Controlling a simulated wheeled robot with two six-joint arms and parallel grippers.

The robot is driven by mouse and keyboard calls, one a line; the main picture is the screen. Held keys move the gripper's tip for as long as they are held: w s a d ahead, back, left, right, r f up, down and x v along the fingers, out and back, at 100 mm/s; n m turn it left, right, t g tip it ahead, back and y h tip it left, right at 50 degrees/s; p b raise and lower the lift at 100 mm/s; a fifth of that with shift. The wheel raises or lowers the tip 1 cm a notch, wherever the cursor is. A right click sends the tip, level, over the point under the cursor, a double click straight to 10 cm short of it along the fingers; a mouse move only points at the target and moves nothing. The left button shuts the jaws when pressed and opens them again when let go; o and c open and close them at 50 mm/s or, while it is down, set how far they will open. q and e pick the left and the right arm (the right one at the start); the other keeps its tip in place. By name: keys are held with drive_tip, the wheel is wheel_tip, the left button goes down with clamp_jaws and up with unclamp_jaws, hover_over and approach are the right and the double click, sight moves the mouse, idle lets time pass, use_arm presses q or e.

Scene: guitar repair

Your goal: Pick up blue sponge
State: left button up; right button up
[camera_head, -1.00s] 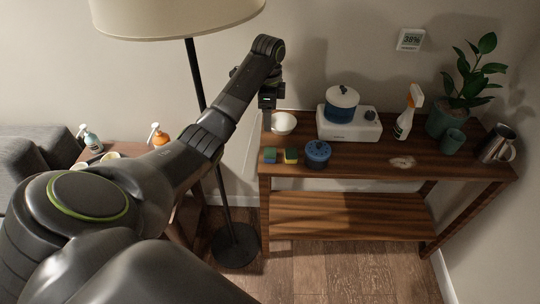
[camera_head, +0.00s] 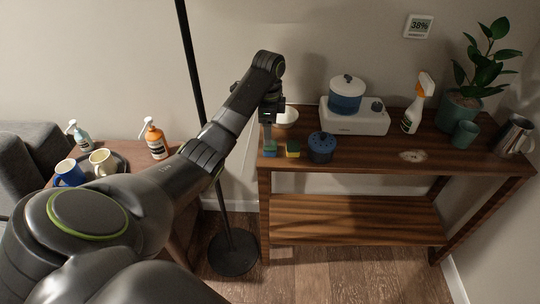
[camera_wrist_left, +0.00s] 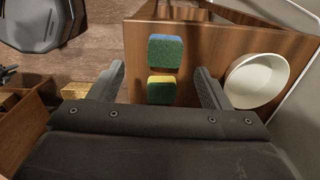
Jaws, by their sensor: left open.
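The blue sponge (camera_head: 270,150), with a green layer, sits near the left end of the wooden shelf's top (camera_head: 350,158). In the left wrist view the blue sponge (camera_wrist_left: 165,52) is the upper of two. A yellow-and-green sponge (camera_head: 292,149) sits just right of it; in the left wrist view this one (camera_wrist_left: 161,91) is lower, nearer my palm. My left gripper (camera_head: 268,132) points down over the left end of the shelf, and it partly hides the blue sponge in the head view. Its fingers (camera_wrist_left: 160,72) are apart, with nothing held between them. My right gripper is not in view.
Further right are a cooker with a pot (camera_head: 346,95), a spray bottle (camera_head: 412,116) and a plant (camera_head: 480,80). A lamp pole (camera_head: 190,60) rises left of the shelf.

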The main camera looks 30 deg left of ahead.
sight(270, 148)
use_arm(q)
drive_tip(key=f, duration=0.7)
drive_tip(key=shift+w+f, duration=0.25)
drive_tip(key=shift+w, duration=0.15)
drive_tip(key=c, duration=1.1)
